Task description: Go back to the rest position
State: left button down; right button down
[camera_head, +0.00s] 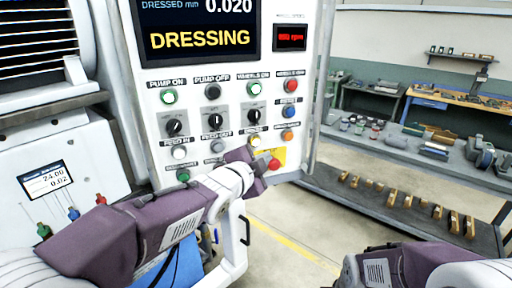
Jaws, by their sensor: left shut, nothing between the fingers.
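My left arm comes in from the left and reaches up to the white control panel (146,116). My left gripper (254,156) is shut with nothing in it, in front of the panel's lower right part, near the red emergency button (274,165) on its yellow plate. I cannot tell whether it touches the panel. Part of my right arm shows at the bottom right; its gripper is out of view. The screen (198,30) reads DRESSING and 0.020.
A grey bench (460,172) with several small parts stands at the right. Its lower shelf (345,205) holds several wooden-looking pieces. A white machine housing (90,150) with a small display is at the left. Open floor (300,222) lies between panel and bench.

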dwell(0.4)
pick_arm(q)
jog(key=s+a+f+n+g+y+b, duration=0.1)
jog(key=s+a+f+n+g+y, duration=0.25)
jog(key=a+f, duration=0.6)
jog(key=s+a+f+n+g+y+b, duration=0.2)
jog(key=a+f+n, duration=0.3)
jog(key=f, duration=0.7)
jog(key=s+a+f+n+g, duration=0.1)
jog(key=s+f+n+g, duration=0.2)
jog(key=s+f, duration=0.3)
jog(key=s+a+f+n+g, duration=0.2)
jog(key=s+f+n+g, duration=0.2)
jog(key=s, duration=0.9)
notch_tip(320, 180, down, 2)
jog(key=shift+f+n, duration=0.15)
jog(key=shift+n, duration=0.4)
jog(key=shift+g, duration=0.25)
dwell(2.6)
